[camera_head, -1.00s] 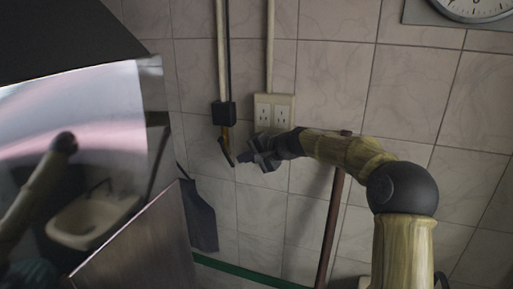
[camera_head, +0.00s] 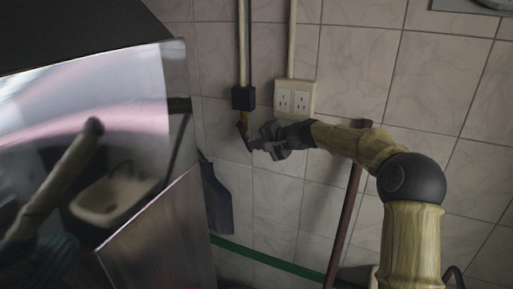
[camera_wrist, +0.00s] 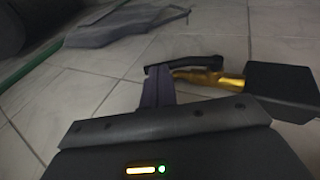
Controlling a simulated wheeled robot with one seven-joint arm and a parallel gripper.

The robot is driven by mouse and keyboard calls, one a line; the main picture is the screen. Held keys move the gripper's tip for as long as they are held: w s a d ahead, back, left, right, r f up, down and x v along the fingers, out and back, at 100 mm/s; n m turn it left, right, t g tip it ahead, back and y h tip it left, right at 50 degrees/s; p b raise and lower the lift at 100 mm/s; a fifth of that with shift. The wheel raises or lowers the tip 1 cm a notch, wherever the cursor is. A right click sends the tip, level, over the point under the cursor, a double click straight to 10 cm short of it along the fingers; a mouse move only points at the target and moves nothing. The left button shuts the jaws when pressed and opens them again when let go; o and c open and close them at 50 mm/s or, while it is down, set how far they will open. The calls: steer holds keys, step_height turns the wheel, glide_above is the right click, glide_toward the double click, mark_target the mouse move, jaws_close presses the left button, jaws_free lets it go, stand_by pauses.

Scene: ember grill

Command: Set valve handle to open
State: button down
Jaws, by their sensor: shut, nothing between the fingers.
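The valve's black handle (camera_head: 244,137) hangs below a brass valve body (camera_head: 244,117) on the wall pipe in the head view, slanting down to the right. My gripper (camera_head: 256,146) is just right of the handle's lower end, with its fingers shut and empty. In the wrist view, the black handle (camera_wrist: 190,62) runs beside the brass body (camera_wrist: 222,79). My shut fingers (camera_wrist: 158,88) stand close to the handle's free end. I cannot tell whether they touch it.
A black box (camera_head: 243,98) sits above the valve, beside a wall socket (camera_head: 295,98). A large shiny metal unit (camera_head: 150,230) fills the left. A dark apron-like cloth (camera_head: 216,198), a green hose (camera_head: 265,256) and a brown pole (camera_head: 345,220) are lower down.

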mark_target(250, 151)
steer(key=shift+f+b, duration=0.3)
steer(key=shift+b, duration=0.4)
steer(key=a+y+b, duration=0.1)
steer(key=b, duration=0.4)
steer(key=f+t+y+b, duration=0.1)
steer(key=b, duration=0.3)
steer(key=w+a+f+y+b, duration=0.1)
steer(key=b, duration=0.4)
steer(key=shift+a+m+t+y+b, duration=0.3)
steer(key=shift+t+y+b, duration=0.05)
steer(key=shift+t+y, duration=0.05)
steer(key=shift+a, duration=0.2)
steer(key=shift+f+b, duration=0.1)
steer(key=shift+b, duration=0.2)
steer(key=shift+s+d+f+b, duration=0.1)
steer(key=shift+d+f+b, duration=0.05)
steer(key=shift+d+b, duration=0.4)
steer(key=f+b+v, duration=0.1)
steer(key=b+v, duration=0.4)
steer(key=v, duration=0.8)
steer(key=shift+s, duration=0.25)
